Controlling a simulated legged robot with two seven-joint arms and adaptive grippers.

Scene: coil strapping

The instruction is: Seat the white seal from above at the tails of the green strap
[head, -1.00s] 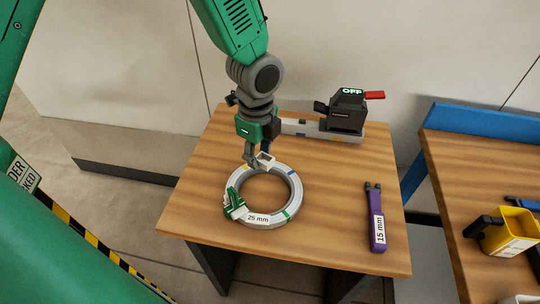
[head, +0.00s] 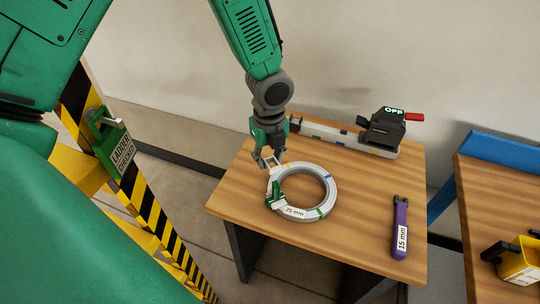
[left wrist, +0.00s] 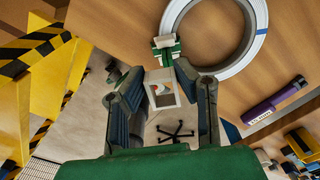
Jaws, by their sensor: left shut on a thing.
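The pale ring-shaped coil (head: 325,204), labelled 25 mm, lies flat on the wooden table. The green strap (head: 275,196) is wrapped around the coil's left side; it also shows in the left wrist view (left wrist: 167,53), where a pale piece lies across it. My left gripper (head: 269,162) is above the coil's upper left edge, a little behind the strap. In the left wrist view, its fingers (left wrist: 160,94) are shut on the white seal (left wrist: 160,77), a small square frame. The seal appears apart from the strap. Contact with the tails cannot be told. My right gripper is not in view.
A black device reading OFF (head: 383,132) stands on a grey bar at the table's back. A purple 15 mm tool (head: 400,228) lies at the right. A second table with a yellow tool (head: 519,262) stands further right. A yellow-black striped frame (head: 145,205) is left.

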